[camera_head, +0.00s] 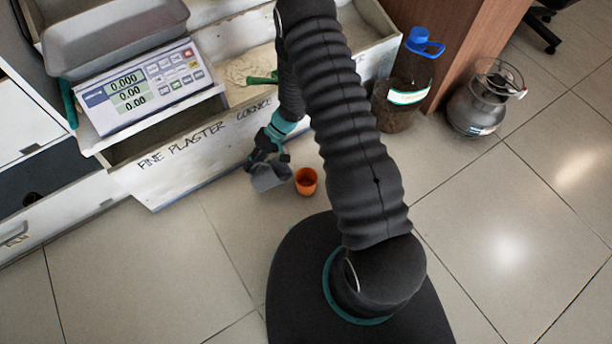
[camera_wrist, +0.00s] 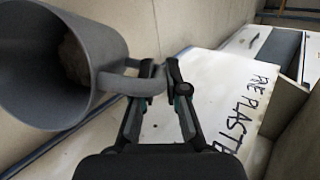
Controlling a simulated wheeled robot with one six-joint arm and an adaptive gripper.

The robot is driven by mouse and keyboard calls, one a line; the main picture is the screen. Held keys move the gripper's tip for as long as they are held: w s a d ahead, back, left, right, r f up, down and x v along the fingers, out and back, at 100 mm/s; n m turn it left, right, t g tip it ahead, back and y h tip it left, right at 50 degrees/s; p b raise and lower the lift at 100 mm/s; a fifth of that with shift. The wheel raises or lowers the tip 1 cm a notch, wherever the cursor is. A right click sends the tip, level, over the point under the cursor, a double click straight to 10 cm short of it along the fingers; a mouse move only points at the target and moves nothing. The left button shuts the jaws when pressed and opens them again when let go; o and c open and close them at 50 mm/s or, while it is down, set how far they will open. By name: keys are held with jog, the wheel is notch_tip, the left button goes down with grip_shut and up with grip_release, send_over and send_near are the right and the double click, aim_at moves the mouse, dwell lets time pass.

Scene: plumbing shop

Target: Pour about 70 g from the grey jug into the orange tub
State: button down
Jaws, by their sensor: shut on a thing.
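My gripper (camera_head: 266,158) is shut on the handle of the grey jug (camera_head: 268,177). In the wrist view my gripper (camera_wrist: 160,80) has its fingertips on the handle, and the jug (camera_wrist: 108,55) lies at the upper left with its mouth towards the camera. The jug looks tilted, but how far is hard to tell. The orange tub (camera_head: 306,184) stands upright on the floor, just right of the jug in the head view. The tub's inside looks dark orange; its contents cannot be made out. No stream shows between them.
A scale (camera_head: 140,90) reads zero. Front floor is clear.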

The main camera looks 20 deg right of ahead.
aim_at(268, 163)
jog(key=shift+d+r+y, duration=0.3)
jog(key=shift+r, duration=0.1)
jog(key=shift+d+b, duration=0.25)
jog(key=shift+b, duration=0.1)
jog(key=shift+s+d+r+y+b, duration=0.1)
jog(key=shift+d+r+y+b, duration=0.15)
jog(key=shift+y+b, duration=0.2)
jog(key=shift+d+r+n+y+b, duration=0.35)
jog(key=shift+d+r+b, duration=0.15)
jog(key=shift+d+b, duration=0.1)
jog(key=shift+s+d+r+y+b, duration=0.1)
jog(key=shift+d+r+y+b, duration=0.65)
jog(key=shift+b, duration=0.3)
jog(key=shift+s+d+r+n, duration=0.1)
jog(key=shift+d+r+n, duration=0.15)
jog(key=shift+d+r, duration=0.05)
jog(key=d+b, duration=0.1)
jog(key=d+y, duration=0.1)
jog(key=d+r+y+b, duration=0.1)
jog(key=shift+s+d+b, duration=0.25)
jog(key=shift+d+b, duration=0.05)
jog(key=shift+d, duration=0.1)
jog(key=shift+s+d+r+n+g+y+b, duration=0.1)
jog(key=shift+d+r+n+g+y+b, duration=0.2)
jog(key=shift+d+y+b, duration=0.5)
jog(key=shift+s+d+r+n+g+y+b, duration=0.1)
jog(key=shift+d+r+n+y+b, duration=0.4)
jog(key=shift+d, duration=0.55)
